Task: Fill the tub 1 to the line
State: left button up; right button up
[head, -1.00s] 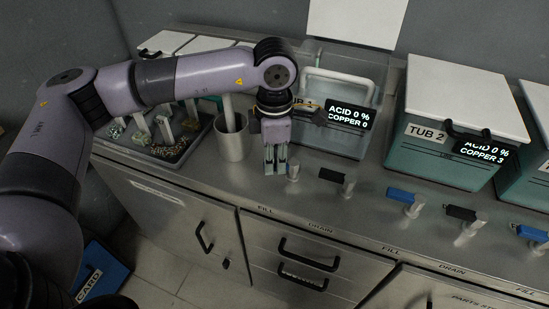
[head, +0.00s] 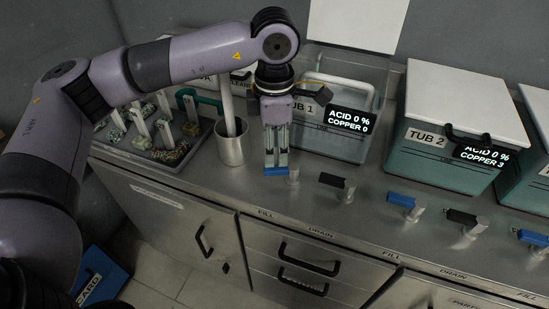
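Tub 1 (head: 340,148) is a clear tub with its white lid (head: 357,22) raised; teal liquid shows low in it. Its display reads ACID 0 %, COPPER 0. A fill line is hard to make out. The blue-handled fill valve (head: 277,171) stands on the counter in front, its handle pointing left. My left gripper (head: 276,164) points down at that handle, its two fingers apart with a narrow gap between them. Whether the tips touch the handle is unclear. A black-handled drain valve (head: 332,181) is just right. My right gripper is out of view.
A metal cup (head: 231,150) with a pale rod stands left of my gripper. Further left is a tray (head: 135,150) of tagged pieces. Tub 2 (head: 440,145) stands right, lid shut, with its own blue (head: 402,198) and black (head: 461,216) valves.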

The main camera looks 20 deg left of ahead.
aim_at(275, 168)
pick_arm(q)
notch_tip(275, 168, up, 7)
jog(key=shift+f, duration=0.15)
dwell(7.5)
